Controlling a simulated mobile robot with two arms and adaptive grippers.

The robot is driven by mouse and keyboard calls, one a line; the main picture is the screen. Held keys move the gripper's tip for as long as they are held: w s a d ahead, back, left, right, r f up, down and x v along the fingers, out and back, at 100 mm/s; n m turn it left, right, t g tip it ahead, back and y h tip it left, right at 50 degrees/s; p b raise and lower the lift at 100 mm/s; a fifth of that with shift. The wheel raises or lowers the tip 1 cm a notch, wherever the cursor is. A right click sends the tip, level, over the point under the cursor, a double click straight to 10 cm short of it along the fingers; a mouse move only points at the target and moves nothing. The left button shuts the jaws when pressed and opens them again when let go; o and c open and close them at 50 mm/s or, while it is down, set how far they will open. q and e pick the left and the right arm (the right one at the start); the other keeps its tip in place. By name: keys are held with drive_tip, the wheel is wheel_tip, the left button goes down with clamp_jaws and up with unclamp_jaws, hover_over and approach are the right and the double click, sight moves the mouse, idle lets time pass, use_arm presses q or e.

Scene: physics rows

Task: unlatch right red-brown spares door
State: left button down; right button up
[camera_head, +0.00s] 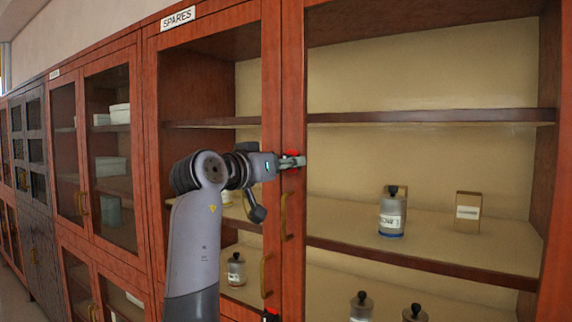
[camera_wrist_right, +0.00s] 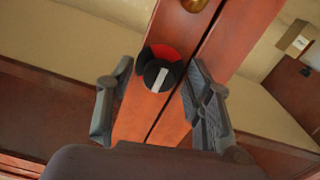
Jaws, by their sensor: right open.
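The red-brown spares cabinet carries a "SPARES" sign (camera_head: 178,19). Its right door (camera_head: 293,60) is shut beside the left door (camera_head: 272,60). A latch with a red part (camera_head: 291,153) sits by the seam between them. In the right wrist view, the latch (camera_wrist_right: 161,73) is a round dark knob with a white line and a red part behind it. My right gripper (camera_head: 293,162) is at the latch; its open fingers (camera_wrist_right: 160,85) stand on either side of the knob. I cannot tell if they touch it. My left gripper is not in view.
Brass handles (camera_head: 284,217) stand out below the latch. Shelves behind the doors hold a labelled bottle (camera_head: 392,215), a small box (camera_head: 467,212) and several jars. More red-brown cabinets (camera_head: 67,150) and a grey one (camera_head: 37,190) line the wall at left.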

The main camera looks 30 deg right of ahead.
drive_tip(key=shift+c, duration=0.8)
clamp_jaws()
